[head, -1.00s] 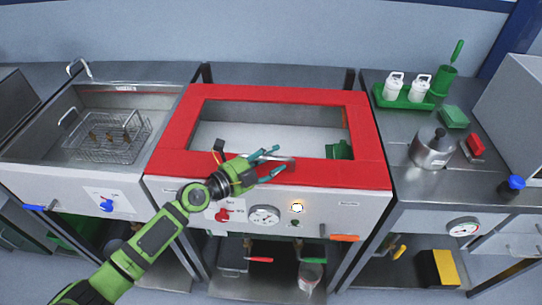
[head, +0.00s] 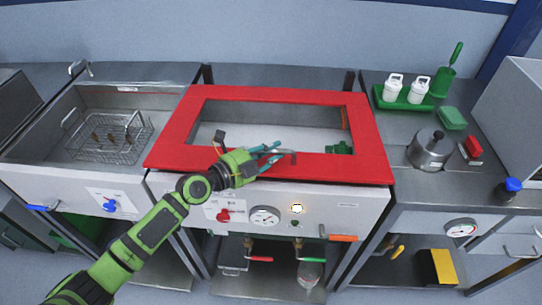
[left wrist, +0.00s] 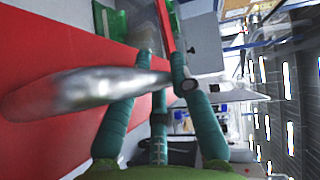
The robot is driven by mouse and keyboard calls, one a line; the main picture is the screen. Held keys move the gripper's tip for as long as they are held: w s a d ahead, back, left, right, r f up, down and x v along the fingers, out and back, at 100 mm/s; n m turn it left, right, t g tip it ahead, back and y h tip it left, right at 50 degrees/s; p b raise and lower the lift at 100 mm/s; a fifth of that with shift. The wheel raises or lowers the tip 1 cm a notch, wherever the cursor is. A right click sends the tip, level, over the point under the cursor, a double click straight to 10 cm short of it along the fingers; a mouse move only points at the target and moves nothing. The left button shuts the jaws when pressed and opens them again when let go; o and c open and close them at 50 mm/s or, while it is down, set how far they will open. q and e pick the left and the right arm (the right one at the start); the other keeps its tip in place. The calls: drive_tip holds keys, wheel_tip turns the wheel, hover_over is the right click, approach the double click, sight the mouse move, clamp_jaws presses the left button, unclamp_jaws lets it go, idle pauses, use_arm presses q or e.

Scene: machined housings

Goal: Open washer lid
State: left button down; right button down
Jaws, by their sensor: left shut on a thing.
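The washer lid (head: 365,150) is a red frame around a clear window, over the middle basin in the head view. Its front edge stands slightly above the washer's grey front panel (head: 350,205). A metal bar handle (head: 293,153) is on the front of the lid. My left gripper (head: 268,154) is shut on this handle, its teal fingers around the bar. In the left wrist view the shiny handle (left wrist: 75,92) passes between the fingers (left wrist: 160,95), with the red lid behind it. My right gripper is not in view.
A sink with a wire basket (head: 105,138) stands to the left. A counter on the right holds a kettle (head: 431,149) and a green tray (head: 405,101) with white bottles. A gauge (head: 265,217) and red knob (head: 223,215) are on the panel below the lid.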

use_arm(q)
drive_tip(key=w+r+n+g+y+p, duration=0.1)
drive_tip(key=w+r, duration=0.3)
drive_tip(key=r, duration=0.5)
drive_tip(key=w+r+n+g+p, duration=0.2)
drive_tip(key=w+r+p, duration=0.2)
drive_tip(key=r, duration=0.6)
drive_tip(key=shift+w+r+g+y, duration=0.15)
drive_tip(key=shift+w+g+y, duration=0.25)
drive_tip(key=shift+w, duration=0.35)
